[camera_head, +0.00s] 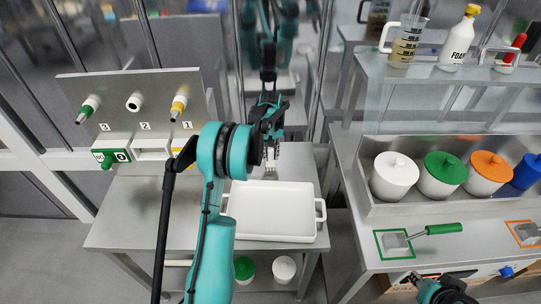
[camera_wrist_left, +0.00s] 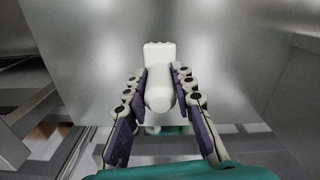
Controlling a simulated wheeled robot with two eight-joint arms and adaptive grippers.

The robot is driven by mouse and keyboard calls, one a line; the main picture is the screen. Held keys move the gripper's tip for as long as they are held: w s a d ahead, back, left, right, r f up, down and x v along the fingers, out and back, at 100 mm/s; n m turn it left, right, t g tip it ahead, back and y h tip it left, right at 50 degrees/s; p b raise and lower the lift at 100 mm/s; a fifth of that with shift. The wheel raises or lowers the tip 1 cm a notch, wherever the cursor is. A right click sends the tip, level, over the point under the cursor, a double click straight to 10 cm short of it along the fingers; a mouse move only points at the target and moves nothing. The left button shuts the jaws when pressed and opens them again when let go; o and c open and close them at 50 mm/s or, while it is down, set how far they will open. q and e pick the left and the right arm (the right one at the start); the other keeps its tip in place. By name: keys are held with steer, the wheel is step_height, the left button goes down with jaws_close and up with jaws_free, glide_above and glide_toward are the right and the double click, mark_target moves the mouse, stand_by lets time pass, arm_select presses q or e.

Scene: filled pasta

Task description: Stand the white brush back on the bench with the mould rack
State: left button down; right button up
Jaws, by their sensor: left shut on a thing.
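My left gripper (camera_head: 268,138) is shut on the white brush (camera_head: 270,157), which hangs below the fingers above the back of the left bench (camera_head: 125,232). In the left wrist view the brush (camera_wrist_left: 160,85) sits between the two fingers of the gripper (camera_wrist_left: 162,95), its rounded handle end towards the camera and its wider flat head away. I cannot tell whether its head touches the bench. My right gripper (camera_head: 447,290) is partly in view at the bottom right; its fingers are not clear.
A white tray (camera_head: 272,234) stands on the left bench, just in front of the brush. A numbered panel (camera_head: 150,90) with coloured nozzle-like pieces rises at the back left.

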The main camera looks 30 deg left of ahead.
arm_select(q)
steer(key=shift+f, duration=0.1)
steer(key=c, duration=1.3)
jaws_free()
